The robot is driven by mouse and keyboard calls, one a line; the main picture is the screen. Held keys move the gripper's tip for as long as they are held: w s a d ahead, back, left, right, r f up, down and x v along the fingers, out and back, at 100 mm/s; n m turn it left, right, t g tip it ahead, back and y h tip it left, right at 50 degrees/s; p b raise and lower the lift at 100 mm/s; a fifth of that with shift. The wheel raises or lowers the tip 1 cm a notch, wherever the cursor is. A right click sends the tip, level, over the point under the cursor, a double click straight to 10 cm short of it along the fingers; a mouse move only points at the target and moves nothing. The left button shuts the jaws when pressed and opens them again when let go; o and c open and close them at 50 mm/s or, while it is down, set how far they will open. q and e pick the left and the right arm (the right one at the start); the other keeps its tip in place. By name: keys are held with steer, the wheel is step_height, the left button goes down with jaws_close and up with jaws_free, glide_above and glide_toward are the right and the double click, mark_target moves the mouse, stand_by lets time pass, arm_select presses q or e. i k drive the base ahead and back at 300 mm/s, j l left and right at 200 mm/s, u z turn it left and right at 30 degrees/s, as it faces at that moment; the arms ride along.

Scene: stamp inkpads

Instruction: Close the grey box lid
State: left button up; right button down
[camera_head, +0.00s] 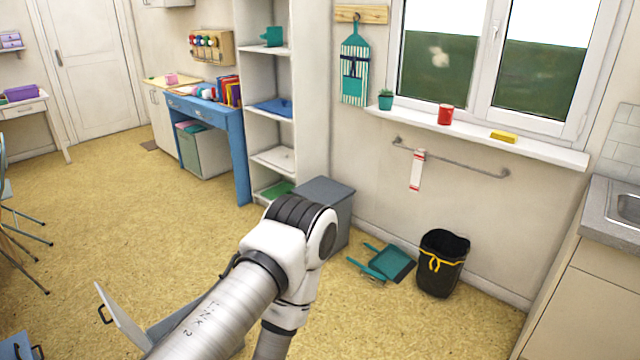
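A grey box (341,218) stands on the floor at the foot of the white shelf unit, against the wall. Its darker grey top (325,190) looks flat and level, but I cannot tell whether this lid is fully shut. One of my arms, white with black joints, comes up from the bottom edge and bends down in front of the box. It hides the box's lower left part. Neither of my grippers is in view.
A black bin (442,270) and a teal dustpan (391,262) are on the floor to the box's right. A pale panel with a dark handle (122,318) stands at lower left, partly behind my arm.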

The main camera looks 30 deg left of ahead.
mark_target(123, 322)
steer(key=i+l, duration=0.15)
steer(key=i, duration=0.5)
steer(key=i+l, duration=0.15)
steer(key=i, duration=0.45)
steer(key=i+u, duration=0.2)
steer(key=u, duration=0.25)
steer(key=i+u, duration=0.25)
steer(key=u, duration=0.2)
steer(key=i+u, duration=0.2)
steer(key=u, duration=0.2)
steer(key=i+l+u, duration=0.2)
steer(key=u, duration=0.25)
steer(key=i+l+u, duration=0.15)
steer(key=u, duration=0.3)
steer(key=i+j+u, duration=0.1)
steer(key=u, duration=0.35)
steer(key=i+u, duration=0.45)
steer(key=i+l+u, duration=0.1)
steer(key=u, duration=0.35)
steer(key=i+l+u, duration=0.15)
steer(key=u, duration=0.3)
steer(key=i+l+u, duration=0.25)
steer(key=u, duration=0.2)
steer(key=i+l+u, duration=0.1)
steer(key=l+u, duration=0.15)
steer(key=u, duration=0.2)
